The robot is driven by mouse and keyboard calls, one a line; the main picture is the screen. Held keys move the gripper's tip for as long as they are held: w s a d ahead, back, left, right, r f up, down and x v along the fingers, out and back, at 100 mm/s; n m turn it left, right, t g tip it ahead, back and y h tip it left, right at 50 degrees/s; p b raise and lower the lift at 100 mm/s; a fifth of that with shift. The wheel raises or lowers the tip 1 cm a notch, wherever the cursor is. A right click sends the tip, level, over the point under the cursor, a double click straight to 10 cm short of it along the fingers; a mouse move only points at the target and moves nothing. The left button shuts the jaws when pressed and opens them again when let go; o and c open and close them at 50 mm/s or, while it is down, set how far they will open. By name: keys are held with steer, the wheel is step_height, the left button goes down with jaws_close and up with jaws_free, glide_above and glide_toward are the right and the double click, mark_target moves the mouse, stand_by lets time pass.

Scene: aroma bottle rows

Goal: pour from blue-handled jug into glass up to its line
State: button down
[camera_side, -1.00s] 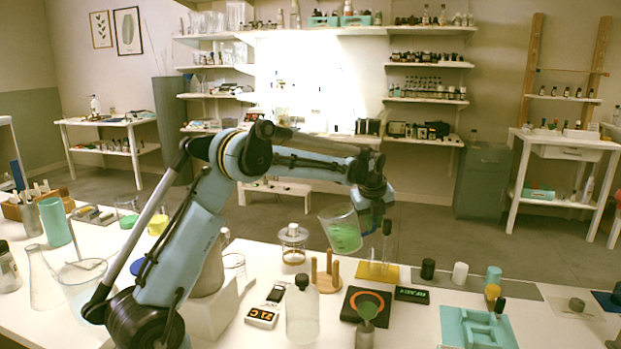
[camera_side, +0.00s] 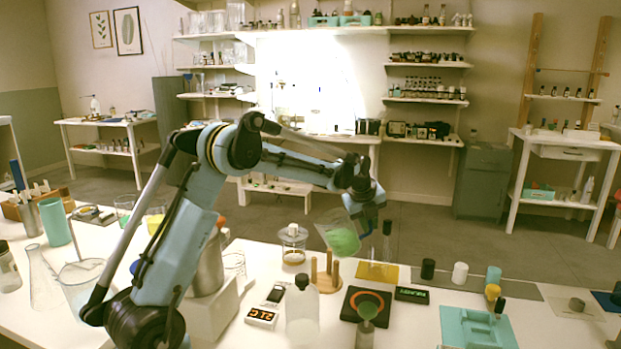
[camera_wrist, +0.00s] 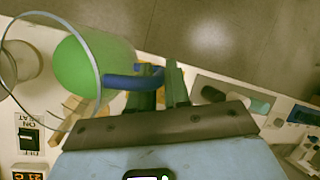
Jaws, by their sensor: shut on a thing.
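My gripper (camera_side: 366,218) is shut on the blue handle (camera_wrist: 126,82) of a clear jug (camera_side: 330,224) with green liquid (camera_wrist: 92,66) inside. The jug is in the air above the bench, tilted, with the liquid gathered toward its lower right side in the side view. In the wrist view the jug's round rim (camera_wrist: 95,72) faces left, and no stream is clear. A yellow mat (camera_side: 392,273) lies below and right of the jug. Clear glassware appears to stand on it, partly behind my gripper and hard to make out. I cannot see a fill line.
A wooden peg stand (camera_side: 326,280), a clear bottle (camera_side: 302,312) and a black plate with an orange ring (camera_side: 352,298) stand below the jug. A teal tray (camera_side: 478,328) lies at the right.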

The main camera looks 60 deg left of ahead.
steer(key=shift+s+a+t+h, duration=0.3)
steer(key=shift+s+t, duration=0.2)
steer(key=shift+t, duration=0.1)
stand_by(0.3)
steer(key=shift+s+a+r+n+t+h, duration=0.1)
steer(key=shift+s+a+r+t+h, duration=0.15)
steer(key=shift+r, duration=0.25)
steer(key=shift+s+a+r+n+t, duration=0.1)
steer(key=shift+s+r+t, duration=0.25)
steer(key=shift+r, duration=0.1)
steer(key=shift+s+a+r+n+t+h, duration=0.1)
steer(key=shift+s+a+r+t+h, duration=0.15)
steer(key=shift+r, duration=0.25)
stand_by(1.3)
steer(key=shift+s+a+r+n+t+h, duration=0.2)
steer(key=shift+s+r+t, duration=0.2)
steer(key=shift+r, duration=0.25)
steer(key=shift+s+a+r+n+t+h, duration=0.1)
steer(key=shift+s+a+r+t+h, duration=0.15)
steer(key=shift+r+t, duration=0.3)
steer(key=shift+s+a+r+n+t+h, duration=0.15)
steer(key=shift+s+r+t, duration=0.25)
steer(key=shift+r, duration=0.3)
stand_by(1.5)
steer(key=shift+w+d+f, duration=0.1)
steer(key=shift+w+f, duration=0.05)
steer(key=shift+f, duration=0.1)
steer(key=shift+r, duration=0.15)
stand_by(0.5)
